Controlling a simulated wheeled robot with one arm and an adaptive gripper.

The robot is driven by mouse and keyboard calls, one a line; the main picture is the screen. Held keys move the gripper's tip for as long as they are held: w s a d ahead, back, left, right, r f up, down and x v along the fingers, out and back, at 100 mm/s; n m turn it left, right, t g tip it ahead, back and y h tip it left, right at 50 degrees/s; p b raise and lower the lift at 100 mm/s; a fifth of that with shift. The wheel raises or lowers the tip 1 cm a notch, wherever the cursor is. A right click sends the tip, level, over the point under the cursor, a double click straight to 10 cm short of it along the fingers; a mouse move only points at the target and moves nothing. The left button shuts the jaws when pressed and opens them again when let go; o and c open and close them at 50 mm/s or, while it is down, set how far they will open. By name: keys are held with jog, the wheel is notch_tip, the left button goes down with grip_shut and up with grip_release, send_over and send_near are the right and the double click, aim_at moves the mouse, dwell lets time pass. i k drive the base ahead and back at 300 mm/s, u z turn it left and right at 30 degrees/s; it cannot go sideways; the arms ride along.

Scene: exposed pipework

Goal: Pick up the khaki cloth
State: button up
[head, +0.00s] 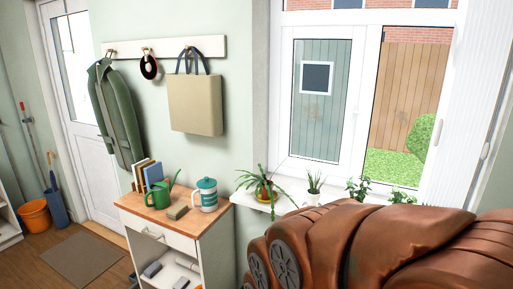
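A small folded khaki piece, which looks like the khaki cloth (177,212), lies on the wooden top of a white cabinet (190,238). It is near the front edge, between a green watering can (159,194) and a white and teal lidded jar (205,195). It lies apart from any gripper. My gripper cannot be made out in the head view.
Several books (148,174) stand behind the can. A khaki tote bag (195,104) and a green jacket (116,115) hang above. Potted plants line the windowsill (285,208). A large brown ribbed form (370,250) blocks the lower right. Floor left of the cabinet holds a mat (82,258).

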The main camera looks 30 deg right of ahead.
aim_at(175, 212)
jog(key=u, duration=1.05)
jog(key=i, duration=2.3)
jog(key=z, duration=1.5)
